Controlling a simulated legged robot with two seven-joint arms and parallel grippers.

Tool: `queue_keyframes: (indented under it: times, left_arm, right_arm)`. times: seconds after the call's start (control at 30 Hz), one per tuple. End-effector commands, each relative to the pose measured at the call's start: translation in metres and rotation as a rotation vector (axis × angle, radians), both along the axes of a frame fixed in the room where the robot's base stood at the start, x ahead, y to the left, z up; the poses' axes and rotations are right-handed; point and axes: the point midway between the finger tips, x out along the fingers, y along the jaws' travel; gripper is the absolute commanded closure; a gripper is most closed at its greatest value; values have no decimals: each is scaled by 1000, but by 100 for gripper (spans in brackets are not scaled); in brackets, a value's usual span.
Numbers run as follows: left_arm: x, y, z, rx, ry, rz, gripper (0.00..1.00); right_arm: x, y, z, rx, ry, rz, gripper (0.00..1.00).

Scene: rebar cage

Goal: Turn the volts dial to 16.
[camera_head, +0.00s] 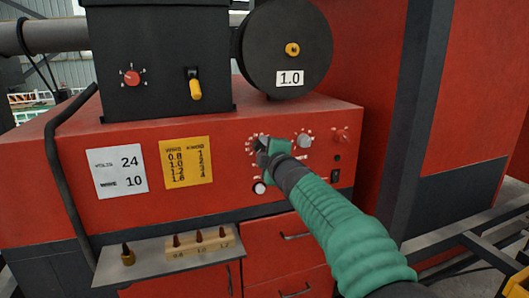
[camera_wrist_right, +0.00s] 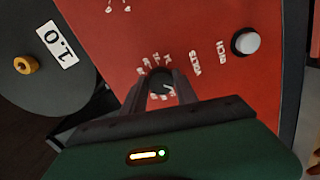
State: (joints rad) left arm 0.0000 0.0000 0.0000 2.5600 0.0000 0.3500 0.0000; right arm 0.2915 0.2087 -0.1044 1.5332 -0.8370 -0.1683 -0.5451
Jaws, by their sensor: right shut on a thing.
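The volts dial (camera_wrist_right: 161,81) is a dark round knob on the red front panel, ringed by white numbers, with the word VOLTS beside it. In the wrist view it sits between the two fingers of my right gripper (camera_wrist_right: 160,92), which is shut on it. A light pointer mark shows on the knob, but the value it points to is too small to read. In the head view my right gripper (camera_head: 263,152) covers most of the dial, and part of the number ring shows around it. My left gripper is not in view.
A white card (camera_head: 118,171) reads volts 24, wire 10. A yellow wire chart (camera_head: 187,162) is beside it. A shelf (camera_head: 150,262) with small tips juts out below.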

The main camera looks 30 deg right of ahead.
Motion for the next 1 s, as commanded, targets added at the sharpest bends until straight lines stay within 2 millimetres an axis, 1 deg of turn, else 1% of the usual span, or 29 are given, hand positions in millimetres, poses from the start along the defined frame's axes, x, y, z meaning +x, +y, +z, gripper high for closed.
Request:
queue_keyframes:
  times: [0.03,0.33,0.37,0.5,0.53,0.83,0.93,1.0]
  left_arm:
    - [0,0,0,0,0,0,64]
    - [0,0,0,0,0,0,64]
    - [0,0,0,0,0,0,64]
    - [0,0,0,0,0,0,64]
    - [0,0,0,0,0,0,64]
    - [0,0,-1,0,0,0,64]
    - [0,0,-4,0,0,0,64]
    - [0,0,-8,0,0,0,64]
  right_arm:
    - [1,3,-1,-3,2,6,100]
    - [1,3,-3,-4,5,6,100]
    - [2,3,-3,-4,5,6,64]
    - [1,3,-3,-3,5,5,45]
    - [1,2,-3,-3,5,4,43]
    - [-1,0,-3,-2,4,2,43]
    - [-10,3,-3,-2,3,2,43]
    - [-24,7,-2,-3,2,1,43]
